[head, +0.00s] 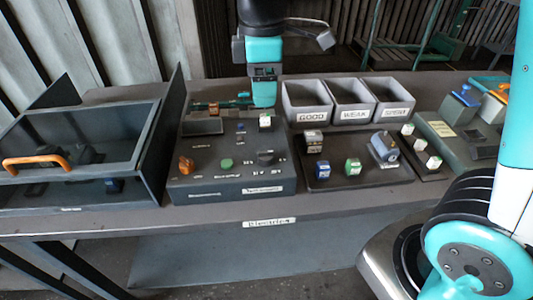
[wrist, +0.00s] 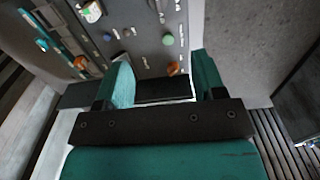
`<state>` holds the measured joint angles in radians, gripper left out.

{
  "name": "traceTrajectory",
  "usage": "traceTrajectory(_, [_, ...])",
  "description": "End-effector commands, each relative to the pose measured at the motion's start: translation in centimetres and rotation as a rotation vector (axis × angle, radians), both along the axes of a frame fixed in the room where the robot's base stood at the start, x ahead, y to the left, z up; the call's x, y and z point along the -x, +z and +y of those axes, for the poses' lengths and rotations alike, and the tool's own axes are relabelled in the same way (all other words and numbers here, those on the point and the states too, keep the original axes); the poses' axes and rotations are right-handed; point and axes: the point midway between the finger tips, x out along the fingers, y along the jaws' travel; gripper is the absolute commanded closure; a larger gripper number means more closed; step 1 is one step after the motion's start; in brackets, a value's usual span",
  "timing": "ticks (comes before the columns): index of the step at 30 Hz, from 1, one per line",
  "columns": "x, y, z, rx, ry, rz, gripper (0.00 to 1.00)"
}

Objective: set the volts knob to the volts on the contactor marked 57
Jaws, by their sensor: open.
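The control box (head: 225,175) stands mid-bench in the head view. Its sloped top carries a black knob (head: 266,157) with small printed marks around it, likely the volts knob; the marks are too small to read. An orange knob (head: 186,165) and a green button (head: 226,163) are to its left. Small block-like parts, possibly contactors, include a white-topped one (head: 313,140), a blue one (head: 323,170) and a green one (head: 353,167). No 57 is legible. My gripper (head: 264,103) is over the box's back edge; in the wrist view its teal fingers (wrist: 163,62) are apart and empty.
More fixtures (head: 470,140) stand at the right. The bench's front strip is clear.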

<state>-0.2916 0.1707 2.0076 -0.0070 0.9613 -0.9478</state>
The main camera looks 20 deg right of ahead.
Motion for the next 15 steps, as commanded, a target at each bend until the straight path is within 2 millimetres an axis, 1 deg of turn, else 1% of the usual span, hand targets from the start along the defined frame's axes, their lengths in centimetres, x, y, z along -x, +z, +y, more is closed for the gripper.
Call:
traceTrajectory(5, [-0.2,-2.0,-0.1,0.008,0.015,0.006,0.37])
traceTrajectory(8, [-0.2,-4.1,-0.2,0.008,0.013,0.008,0.37])
traceTrajectory(15, [-0.1,-9.7,-0.3,0.008,0.012,0.009,0.37])
